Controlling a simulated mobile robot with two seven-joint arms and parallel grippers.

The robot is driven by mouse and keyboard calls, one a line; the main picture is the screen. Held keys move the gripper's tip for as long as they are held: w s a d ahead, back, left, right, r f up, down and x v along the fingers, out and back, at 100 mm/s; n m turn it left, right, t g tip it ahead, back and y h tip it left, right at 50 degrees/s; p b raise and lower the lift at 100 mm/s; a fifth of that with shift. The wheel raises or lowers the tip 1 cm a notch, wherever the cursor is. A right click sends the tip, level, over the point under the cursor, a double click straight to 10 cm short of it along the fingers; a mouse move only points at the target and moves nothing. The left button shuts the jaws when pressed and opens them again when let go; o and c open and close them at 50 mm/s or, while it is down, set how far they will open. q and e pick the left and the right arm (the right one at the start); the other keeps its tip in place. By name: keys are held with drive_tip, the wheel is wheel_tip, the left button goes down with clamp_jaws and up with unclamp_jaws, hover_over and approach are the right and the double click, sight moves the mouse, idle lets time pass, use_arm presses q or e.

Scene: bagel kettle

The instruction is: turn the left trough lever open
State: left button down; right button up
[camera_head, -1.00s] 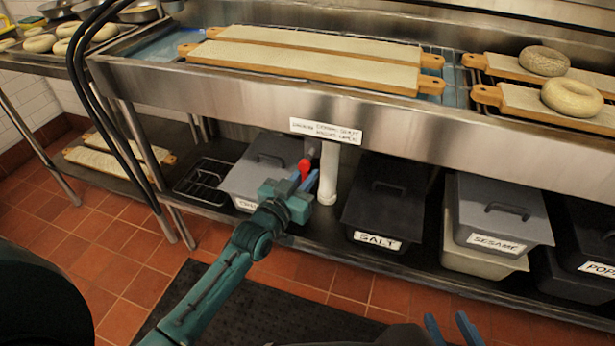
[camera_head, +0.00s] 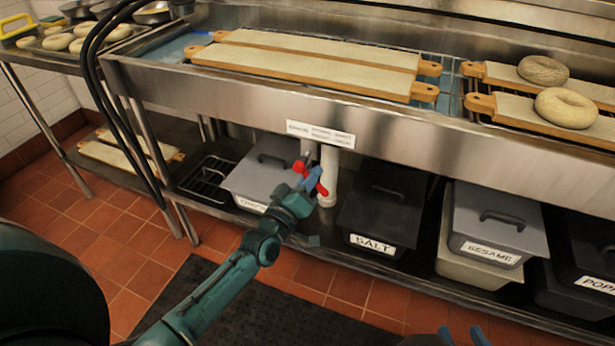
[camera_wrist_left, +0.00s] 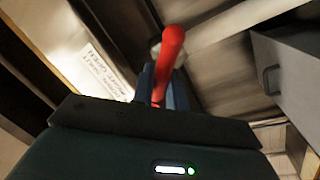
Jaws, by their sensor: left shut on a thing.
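The red trough lever (camera_head: 321,188) is under the sink trough, just left of the white drain pipe (camera_head: 330,168). Red shows on both sides of my left gripper's blue fingers. My left gripper (camera_head: 312,180) reaches up from below and is shut on the lever. In the left wrist view, the red lever (camera_wrist_left: 172,48) stands out between the blue fingers (camera_wrist_left: 165,88), its rounded end free. The fingers hide part of it. My right gripper (camera_head: 462,337) shows only as two spread blue fingertips at the bottom edge, apart and empty.
The steel trough front (camera_head: 240,110) hangs above the left gripper. A grey lidded bin (camera_head: 255,180) stands behind it to the left. The black salt bin (camera_head: 383,215) and the sesame bin (camera_head: 495,225) stand to the right on the low shelf. Several bagels and boards lie above.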

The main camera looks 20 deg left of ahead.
use_arm(q)
drive_tip(key=n, duration=0.3)
drive_tip(key=r+n+y, duration=0.1)
drive_tip(key=shift+d, duration=0.35)
drive_tip(key=n, duration=0.3)
drive_tip(key=r+n+y+p, duration=0.1)
drive_tip(key=n, duration=0.2)
drive_tip(key=shift+d+r+t+y, duration=0.15)
drive_tip(key=shift+t+y, duration=0.15)
drive_tip(key=shift+t, duration=0.1)
drive_tip(key=shift+n, duration=0.3)
drive_tip(key=c, duration=1.5)
unclamp_jaws()
drive_tip(key=shift+r, duration=0.1)
drive_tip(key=shift+o, duration=0.2)
drive_tip(key=shift+s, duration=0.1)
drive_tip(key=s+f, duration=0.2)
drive_tip(key=s, duration=1)
drive_tip(key=shift+s+a+f, duration=0.2)
drive_tip(key=shift+s+f, duration=0.1)
drive_tip(key=shift+s, duration=0.1)
